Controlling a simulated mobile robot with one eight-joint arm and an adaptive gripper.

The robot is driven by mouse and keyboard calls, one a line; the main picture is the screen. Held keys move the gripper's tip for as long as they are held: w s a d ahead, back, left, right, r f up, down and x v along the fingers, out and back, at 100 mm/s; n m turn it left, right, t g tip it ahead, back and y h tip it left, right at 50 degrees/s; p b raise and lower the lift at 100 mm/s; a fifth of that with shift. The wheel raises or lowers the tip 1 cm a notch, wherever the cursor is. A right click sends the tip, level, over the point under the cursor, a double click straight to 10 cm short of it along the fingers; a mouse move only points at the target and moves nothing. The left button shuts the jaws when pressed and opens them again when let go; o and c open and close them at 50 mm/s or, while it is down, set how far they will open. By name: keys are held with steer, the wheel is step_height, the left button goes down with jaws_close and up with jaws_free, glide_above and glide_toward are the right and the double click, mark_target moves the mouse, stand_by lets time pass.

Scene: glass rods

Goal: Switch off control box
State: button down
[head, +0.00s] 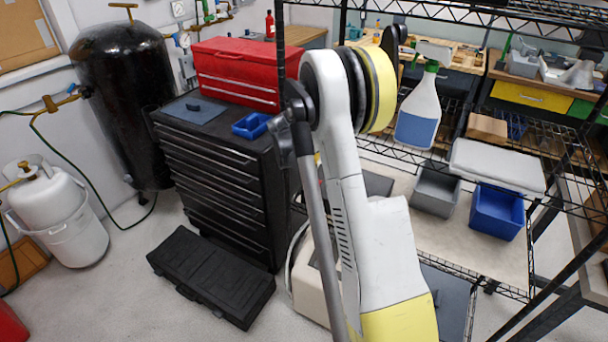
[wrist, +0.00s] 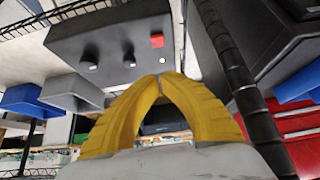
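The control box (wrist: 100,38) is a dark grey box filling the upper middle of the wrist view, which appears upside down. In the head view my arm hides my gripper and part of a grey box (head: 378,184), likely the control box.
A grey bin (head: 435,190) and a blue bin (head: 497,212) stand on the wire shelf to the right. A dark shelf post (wrist: 232,60) is close right of my fingers. A black tool cabinet (head: 215,190) and a red toolbox (head: 240,72) stand left of the shelf.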

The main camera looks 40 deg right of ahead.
steer(key=shift+s, duration=0.1)
steer(key=b, duration=0.4)
glide_above(319, 181)
steer(key=a, duration=0.1)
steer(key=f, duration=0.8)
steer(key=shift+s+f, duration=0.25)
steer(key=shift+a+f+b, duration=0.25)
steer(key=shift+f+b, duration=0.15)
steer(key=shift+f, duration=0.8)
steer(key=shift+s+a+f, duration=0.1)
steer(key=shift+f, duration=0.45)
